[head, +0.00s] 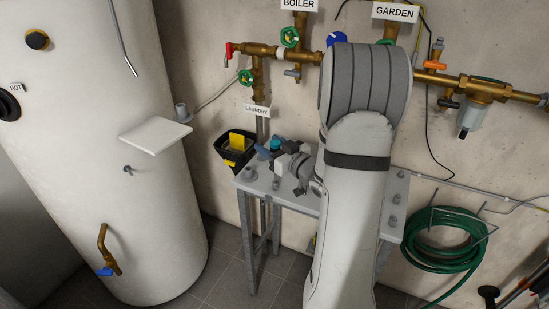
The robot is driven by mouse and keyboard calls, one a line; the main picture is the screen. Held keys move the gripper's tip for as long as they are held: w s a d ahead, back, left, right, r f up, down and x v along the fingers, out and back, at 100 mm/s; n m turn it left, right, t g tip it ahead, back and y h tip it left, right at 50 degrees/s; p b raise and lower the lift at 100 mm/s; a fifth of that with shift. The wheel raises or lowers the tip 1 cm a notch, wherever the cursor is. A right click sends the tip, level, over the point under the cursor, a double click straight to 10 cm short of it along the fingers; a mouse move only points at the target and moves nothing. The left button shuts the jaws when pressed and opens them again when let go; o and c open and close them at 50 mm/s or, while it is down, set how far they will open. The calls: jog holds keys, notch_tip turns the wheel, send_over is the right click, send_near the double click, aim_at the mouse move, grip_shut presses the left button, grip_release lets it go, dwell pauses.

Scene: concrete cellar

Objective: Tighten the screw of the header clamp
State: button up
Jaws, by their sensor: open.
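The brass header pipe (303,55) runs along the wall behind my arm, with green, blue and red-handled valves on it. A pale band (281,53) sits around the pipe below the BOILER sign; I cannot tell whether it is the header clamp, and I can make out no screw. My arm covers the middle of the pipe. My gripper (290,172) is low over the left part of the grey table, well below the pipe. It is open, small in view and partly merged with items behind it. I see nothing clearly held in it.
A white tank (110,150) with a small white shelf (155,135) stands left. A green hose (440,245) hangs at right. Tiled floor between tank and table looks clear.

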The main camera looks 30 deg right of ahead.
jog(key=shift+c, duration=0.2)
grip_shut()
dwell(0.3)
jog(key=shift+r, duration=0.1)
